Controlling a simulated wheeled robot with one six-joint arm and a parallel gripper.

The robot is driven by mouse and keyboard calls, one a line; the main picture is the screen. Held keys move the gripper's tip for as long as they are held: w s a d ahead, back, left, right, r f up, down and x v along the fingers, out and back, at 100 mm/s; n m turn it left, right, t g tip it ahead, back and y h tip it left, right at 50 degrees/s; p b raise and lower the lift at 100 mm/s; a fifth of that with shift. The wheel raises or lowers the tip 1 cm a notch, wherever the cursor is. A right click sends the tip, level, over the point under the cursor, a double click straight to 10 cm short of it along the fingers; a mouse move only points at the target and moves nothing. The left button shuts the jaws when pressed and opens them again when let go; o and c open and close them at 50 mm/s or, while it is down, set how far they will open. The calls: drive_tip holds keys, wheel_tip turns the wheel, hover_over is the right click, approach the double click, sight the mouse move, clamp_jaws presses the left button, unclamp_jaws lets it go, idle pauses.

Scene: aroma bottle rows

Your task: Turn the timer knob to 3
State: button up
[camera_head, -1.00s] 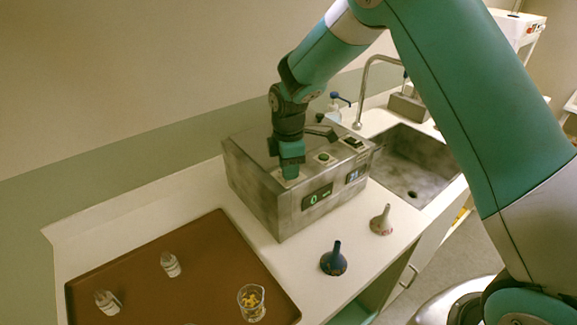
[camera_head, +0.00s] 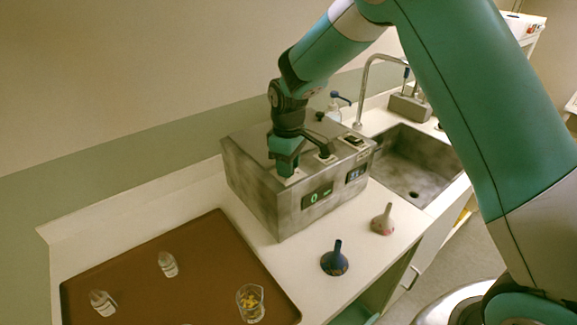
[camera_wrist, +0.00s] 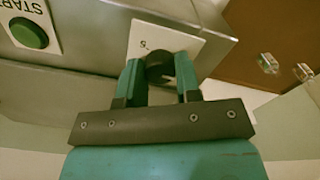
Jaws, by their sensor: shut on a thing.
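The knob's pointer and most of the dial marks are hidden. My gripper (camera_wrist: 160,70) is shut on the knob, with a teal finger on each side. In the head view my gripper (camera_head: 286,168) hides the knob.
A green START button (camera_wrist: 29,33) is beside the dial. A blue funnel (camera_head: 334,260) and a pale funnel (camera_head: 382,221) stand in front of the box. A brown tray (camera_head: 205,260) with glass vessels is at left, a sink (camera_head: 415,165) at right.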

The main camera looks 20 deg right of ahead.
drive_tip(key=m, duration=0.5)
drive_tip(key=shift+r+m+b, duration=0.1)
drive_tip(key=shift+m+b, duration=0.2)
drive_tip(key=shift+b, duration=0.05)
drive_tip(key=m, duration=0.5)
drive_tip(key=shift+w+b, duration=0.1)
drive_tip(key=shift+b, duration=0.2)
drive_tip(key=m, duration=0.5)
drive_tip(key=shift+m, duration=0.4)
drive_tip(key=m, duration=0.5)
drive_tip(key=shift+r+b, duration=0.1)
drive_tip(key=shift+b, duration=0.2)
drive_tip(key=shift+m, duration=0.3)
drive_tip(key=o, duration=0.9)
wheel_tip(320, 180, up, 17)
drive_tip(key=b, duration=0.3)
drive_tip(key=shift+r, duration=0.15)
